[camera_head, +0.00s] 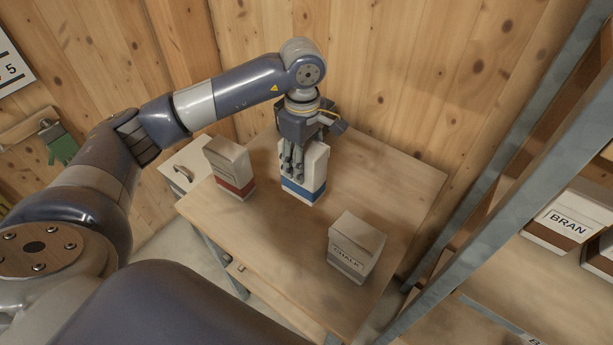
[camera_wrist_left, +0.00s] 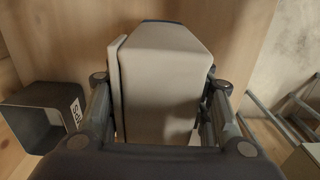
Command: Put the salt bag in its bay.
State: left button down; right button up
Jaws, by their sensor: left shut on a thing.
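A white bag with a blue band (camera_head: 315,165) is upright over the wooden table. My left gripper (camera_head: 293,165) comes down from above and is shut on it. Its fingers cover part of the bag's front, so I cannot read its name. I cannot tell whether its base touches the table. In the left wrist view the bag (camera_wrist_left: 165,85) fills the space between the two fingers (camera_wrist_left: 160,110). No bay marked for salt can be read in these frames. My right gripper is not in view.
On the table (camera_head: 265,235) stand a bag with a red band (camera_head: 231,170) and a bag marked CHALK (camera_head: 354,245). At the right is a metal-framed rack (camera_head: 470,215) with a bag marked BRAN (camera_head: 566,222). A dark open container (camera_wrist_left: 35,118) shows in the left wrist view.

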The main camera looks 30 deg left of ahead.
pick_arm(q)
notch_tip(320, 180, down, 5)
jog(key=shift+r+p, duration=0.1)
jog(key=shift+p, duration=0.45)
jog(key=shift+f, duration=0.2)
jog(key=shift+f, duration=0.1)
jog(key=shift+f+b, duration=0.1)
jog(key=shift+b, duration=0.2)
jog(key=c, duration=0.8)
grip_release()
jog(key=shift+c, duration=0.2)
